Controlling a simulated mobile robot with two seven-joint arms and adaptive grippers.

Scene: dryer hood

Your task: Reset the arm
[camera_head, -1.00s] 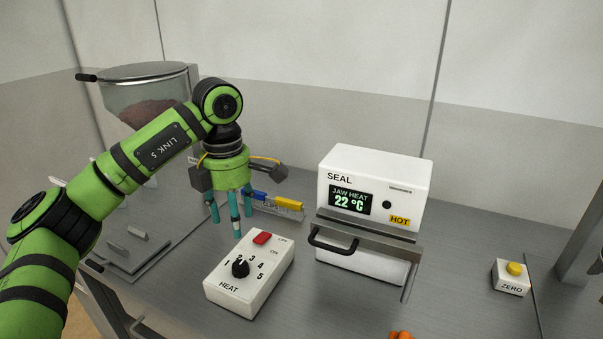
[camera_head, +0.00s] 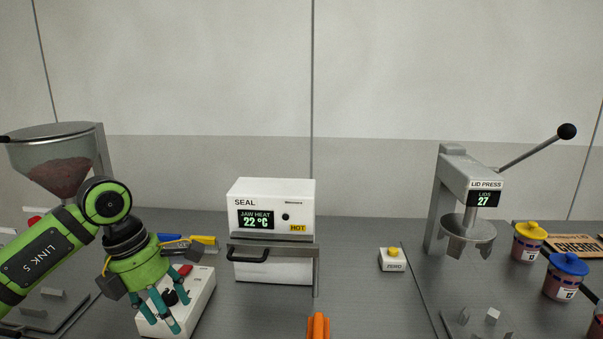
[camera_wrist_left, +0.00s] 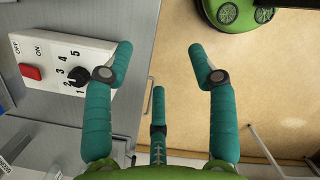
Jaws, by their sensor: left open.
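My left arm, green with black joints, comes in from the left in the head view. Its left gripper (camera_head: 168,301) has teal fingers, spread open and empty, and shows over the heat control box (camera_head: 200,306), hiding part of it. In the left wrist view the open left gripper (camera_wrist_left: 160,85) has nothing between its fingers. There the heat control box (camera_wrist_left: 45,62), with a red switch and black dial, is at the upper left, beside the fingers. My right gripper is not in view.
The sealer (camera_head: 272,215) reads 22 °C and stands right of the gripper. A hopper (camera_head: 55,155) stands at left. The zero button box (camera_head: 392,262), lid press (camera_head: 465,195) and lidded jars (camera_head: 568,275) are further right. An orange object (camera_head: 318,326) shows at the bottom edge.

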